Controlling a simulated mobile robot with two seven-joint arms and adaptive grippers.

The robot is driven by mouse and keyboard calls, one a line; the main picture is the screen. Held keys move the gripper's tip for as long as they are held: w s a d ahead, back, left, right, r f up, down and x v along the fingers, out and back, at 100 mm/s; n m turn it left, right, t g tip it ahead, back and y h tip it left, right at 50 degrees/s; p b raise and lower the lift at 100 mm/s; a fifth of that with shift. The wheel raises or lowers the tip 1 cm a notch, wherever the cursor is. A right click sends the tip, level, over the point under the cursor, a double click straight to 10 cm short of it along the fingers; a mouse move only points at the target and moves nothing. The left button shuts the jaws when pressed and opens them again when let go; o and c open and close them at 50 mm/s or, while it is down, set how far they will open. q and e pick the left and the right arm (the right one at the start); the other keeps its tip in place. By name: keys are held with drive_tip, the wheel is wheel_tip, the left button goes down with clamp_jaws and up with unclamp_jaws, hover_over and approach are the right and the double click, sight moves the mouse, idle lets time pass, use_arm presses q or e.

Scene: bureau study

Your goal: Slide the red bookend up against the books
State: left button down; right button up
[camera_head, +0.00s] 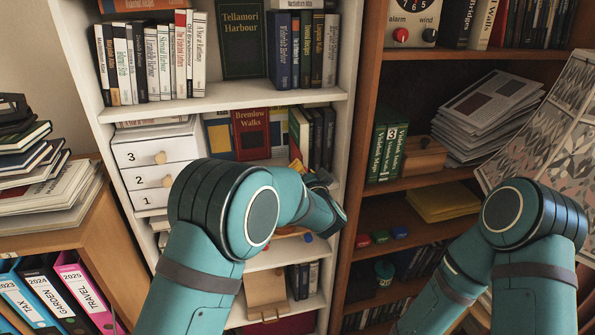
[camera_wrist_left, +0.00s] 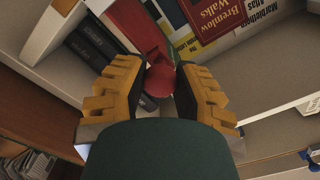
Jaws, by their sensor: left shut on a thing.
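The red bookend (camera_wrist_left: 161,78) is between the yellow fingers of my left gripper (camera_wrist_left: 158,70) in the left wrist view, and the gripper is shut on it. Just beyond it stand a red-covered book (camera_wrist_left: 128,20) and dark books (camera_wrist_left: 92,46). I cannot tell whether the bookend touches them. In the head view these upright books (camera_head: 315,138) stand on the white bookcase's middle shelf. My left arm hides the bookend and most of the gripper there; only a bit of yellow shows below the books. My right arm is at the right, its gripper out of view.
The red "Bremlow Walks" book (camera_head: 251,133) faces out left of the books. A white drawer box (camera_head: 155,165) stands further left on that shelf. The bookcase's side panel (camera_head: 354,110) bounds the shelf on the right.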

use_arm(q)
drive_tip(key=shift+d+r, duration=0.25)
drive_tip(key=c, duration=0.7)
unclamp_jaws()
drive_tip(key=shift+w, duration=0.1)
drive_tip(key=shift+o, duration=0.3)
drive_tip(key=shift+d+f, duration=0.15)
drive_tip(key=shift+s, duration=0.2)
drive_tip(key=v, duration=1.1)
drive_tip(key=shift+s, duration=0.3)
